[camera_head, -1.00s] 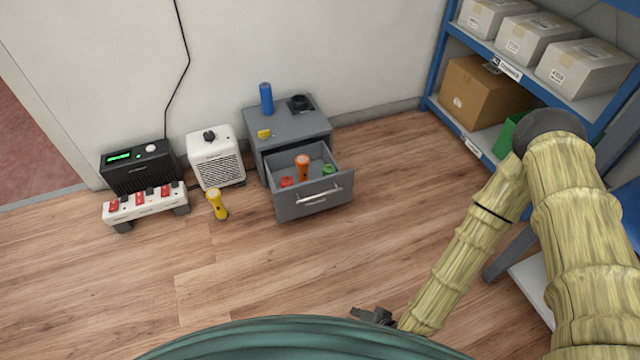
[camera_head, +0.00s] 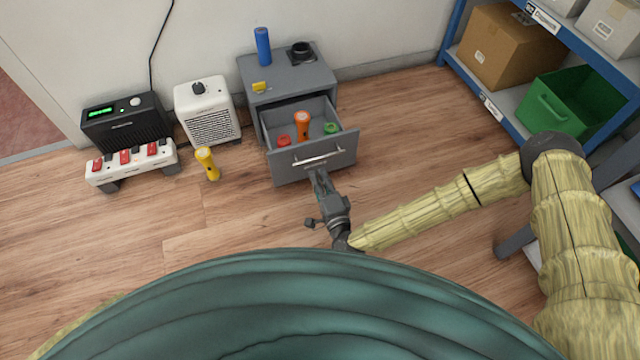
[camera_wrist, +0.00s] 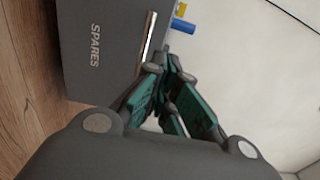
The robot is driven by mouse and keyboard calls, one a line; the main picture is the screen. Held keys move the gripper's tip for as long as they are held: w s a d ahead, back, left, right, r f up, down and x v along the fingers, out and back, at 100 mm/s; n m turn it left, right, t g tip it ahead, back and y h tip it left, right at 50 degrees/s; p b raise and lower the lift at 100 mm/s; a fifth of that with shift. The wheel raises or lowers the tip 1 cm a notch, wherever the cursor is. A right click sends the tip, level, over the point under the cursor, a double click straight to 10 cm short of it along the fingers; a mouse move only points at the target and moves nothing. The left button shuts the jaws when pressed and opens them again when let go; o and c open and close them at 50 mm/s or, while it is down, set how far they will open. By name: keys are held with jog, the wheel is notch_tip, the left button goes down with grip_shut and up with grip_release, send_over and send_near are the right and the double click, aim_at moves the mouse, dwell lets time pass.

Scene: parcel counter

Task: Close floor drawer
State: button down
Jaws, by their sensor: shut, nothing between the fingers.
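The grey floor drawer (camera_head: 317,157) is pulled out of its small grey cabinet (camera_head: 292,79). It holds an orange flashlight (camera_head: 302,124), a red round item (camera_head: 284,141) and a green round item (camera_head: 330,128). Its front carries a silver bar handle (camera_head: 317,160). My gripper (camera_head: 319,176) is shut and empty, just in front of the drawer front, below the handle in the head view. In the wrist view the fingers (camera_wrist: 155,75) come close to the handle (camera_wrist: 148,42) and the front marked SPARES (camera_wrist: 95,45). I cannot tell whether they touch.
A blue cylinder (camera_head: 263,46), a dark round item (camera_head: 301,51) and a yellow item (camera_head: 261,87) are on the cabinet. A blue shelf (camera_head: 493,104) stands right.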

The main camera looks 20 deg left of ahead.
aim_at(306, 145)
jog(key=b+x, duration=0.3)
jog(key=x, duration=0.5)
jog(key=shift+f+b, duration=0.15)
jog(key=shift+b, duration=0.25)
jog(key=shift+b+x, duration=0.35)
jog(key=shift+x, duration=0.5)
